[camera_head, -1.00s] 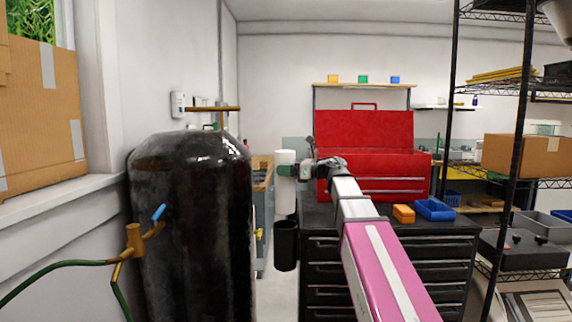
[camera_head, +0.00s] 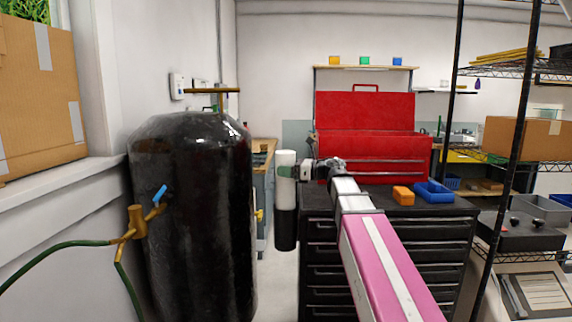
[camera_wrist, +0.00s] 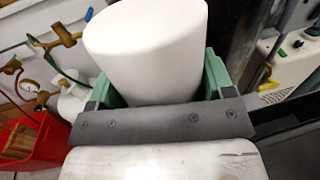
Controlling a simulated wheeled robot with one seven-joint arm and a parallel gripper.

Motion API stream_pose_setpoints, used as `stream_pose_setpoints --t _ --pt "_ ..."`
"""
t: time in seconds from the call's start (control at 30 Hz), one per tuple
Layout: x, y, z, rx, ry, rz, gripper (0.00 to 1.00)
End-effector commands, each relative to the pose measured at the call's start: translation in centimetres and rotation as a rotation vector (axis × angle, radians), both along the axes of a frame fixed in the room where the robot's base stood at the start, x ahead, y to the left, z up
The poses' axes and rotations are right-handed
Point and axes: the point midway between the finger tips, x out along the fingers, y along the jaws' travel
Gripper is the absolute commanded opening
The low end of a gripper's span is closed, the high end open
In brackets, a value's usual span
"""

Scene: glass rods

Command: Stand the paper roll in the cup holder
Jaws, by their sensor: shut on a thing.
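The white paper roll (camera_head: 286,197) stands upright in the head view. My gripper (camera_head: 288,172) is shut on its upper part, with green fingers on it. The black cup holder (camera_head: 286,232) is directly below the roll, beside the black drawer cabinet. The roll's lower end meets the cup holder's rim in the picture; I cannot tell how far inside it is. In the wrist view the roll (camera_wrist: 148,50) sits between the green fingers of my gripper (camera_wrist: 160,88), and its lower end is hidden.
A large black tank (camera_head: 190,220) with a brass valve and green hose stands to the left. The black drawer cabinet (camera_head: 385,250) stands to the right, with a red toolbox (camera_head: 370,145) on top. A narrow strip of floor shows between tank and cabinet.

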Motion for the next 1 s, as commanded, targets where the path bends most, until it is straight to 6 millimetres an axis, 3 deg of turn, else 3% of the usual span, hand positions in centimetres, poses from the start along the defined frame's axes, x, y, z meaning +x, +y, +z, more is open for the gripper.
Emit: stream_pose_setpoints --t 1.0 --pt "0.0 0.0 -6.8 0.000 0.000 0.001 0.32"
